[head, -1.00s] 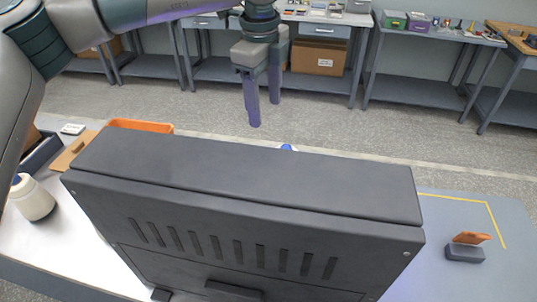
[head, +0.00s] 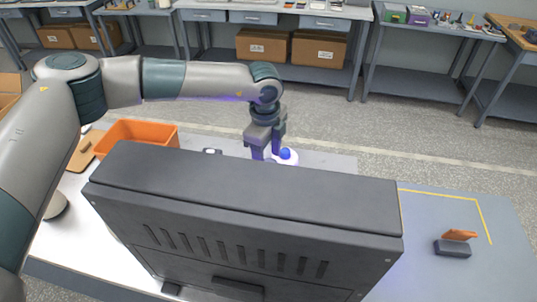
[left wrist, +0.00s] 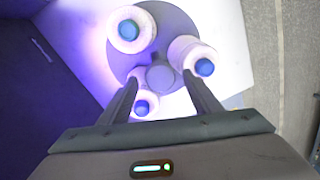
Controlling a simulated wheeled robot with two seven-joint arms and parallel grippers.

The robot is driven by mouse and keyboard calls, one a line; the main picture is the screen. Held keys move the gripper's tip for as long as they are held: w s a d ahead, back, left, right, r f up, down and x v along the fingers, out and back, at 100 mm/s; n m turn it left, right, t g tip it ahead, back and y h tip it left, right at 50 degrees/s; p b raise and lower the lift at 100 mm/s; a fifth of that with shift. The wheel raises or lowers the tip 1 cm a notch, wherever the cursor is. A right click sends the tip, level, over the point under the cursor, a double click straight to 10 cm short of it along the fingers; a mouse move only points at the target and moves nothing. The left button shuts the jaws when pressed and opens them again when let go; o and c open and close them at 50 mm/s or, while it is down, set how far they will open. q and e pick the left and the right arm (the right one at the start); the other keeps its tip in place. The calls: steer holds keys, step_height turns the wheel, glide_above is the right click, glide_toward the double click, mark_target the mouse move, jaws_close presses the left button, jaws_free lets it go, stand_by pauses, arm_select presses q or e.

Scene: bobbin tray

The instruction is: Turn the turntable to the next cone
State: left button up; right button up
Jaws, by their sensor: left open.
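The turntable is a grey disc (left wrist: 172,22) with a round centre hub (left wrist: 160,76) in the left wrist view. In the head view one blue-topped cone (head: 287,156) shows behind the dark cabinet; the disc is hidden there. My left gripper (head: 266,154) is open, pointing down beside that cone. In the left wrist view its fingers (left wrist: 161,80) lie either side of the hub and lower cone; contact is unclear.
The dark vented cabinet (head: 250,190) blocks much of the head view. An orange bin (head: 137,135) and a brown board (head: 86,150) are at the left. At the right, a dark block with an orange piece (head: 453,246) sits on a blue mat (head: 420,270).

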arm_select(q)
steer(key=shift+f, duration=0.7)
